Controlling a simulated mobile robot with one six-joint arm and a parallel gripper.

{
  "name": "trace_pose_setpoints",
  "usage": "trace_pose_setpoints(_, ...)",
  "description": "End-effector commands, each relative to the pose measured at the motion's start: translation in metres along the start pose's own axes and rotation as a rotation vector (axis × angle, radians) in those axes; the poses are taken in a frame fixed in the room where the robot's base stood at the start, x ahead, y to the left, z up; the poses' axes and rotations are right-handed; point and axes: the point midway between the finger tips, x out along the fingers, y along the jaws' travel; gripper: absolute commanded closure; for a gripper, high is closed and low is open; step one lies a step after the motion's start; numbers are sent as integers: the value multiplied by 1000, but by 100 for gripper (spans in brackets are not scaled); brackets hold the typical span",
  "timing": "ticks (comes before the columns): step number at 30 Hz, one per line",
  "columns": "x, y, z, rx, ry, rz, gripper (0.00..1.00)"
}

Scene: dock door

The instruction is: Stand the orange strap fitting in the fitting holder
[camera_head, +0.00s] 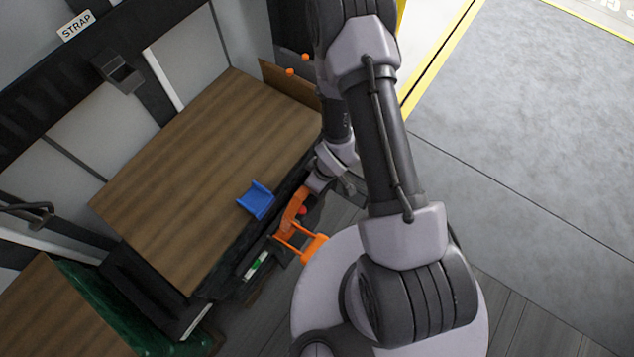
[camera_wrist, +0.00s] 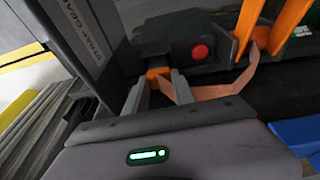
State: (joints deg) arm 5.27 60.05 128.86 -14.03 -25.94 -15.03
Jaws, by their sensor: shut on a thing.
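My gripper (camera_wrist: 158,88) is shut on a small orange fitting (camera_wrist: 157,73), whose end shows between the fingers in the wrist view. A flat orange-brown strap (camera_wrist: 226,91) runs from beside the fingers to an orange upright frame (camera_wrist: 250,25). In the head view the strap (camera_head: 293,208) and orange frame (camera_head: 315,247) are below the wooden surface's right edge; the arm hides my fingertips. A blue U-shaped piece (camera_head: 257,200) lies on that surface. A dark bracket (camera_head: 118,71) is on the wall by a STRAP label (camera_head: 76,25).
The wooden top (camera_head: 205,150) is mostly bare. A red button (camera_wrist: 200,52) is on a dark panel close beyond the gripper. A grey panel lettered STRAP GEAR (camera_wrist: 80,40) stands left. Open grey floor (camera_head: 530,130) lies right.

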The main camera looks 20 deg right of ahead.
Motion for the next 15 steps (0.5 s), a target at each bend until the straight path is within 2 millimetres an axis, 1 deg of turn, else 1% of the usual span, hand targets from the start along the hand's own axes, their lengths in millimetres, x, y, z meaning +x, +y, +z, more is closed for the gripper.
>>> trace_pose_setpoints(5, 3, 0, 1, 0, 0, 0, 100)
trace_pose_setpoints(6, 3, 0, 1, 0, 0, 0, 68)
trace_pose_setpoints(8, 2, 0, 1, 0, 0, 0, 56)
trace_pose_setpoints(9, 2, 0, 1, 0, 0, 0, 48)
trace_pose_setpoints(15, 2, 0, 1, 1, 0, 0, 48)
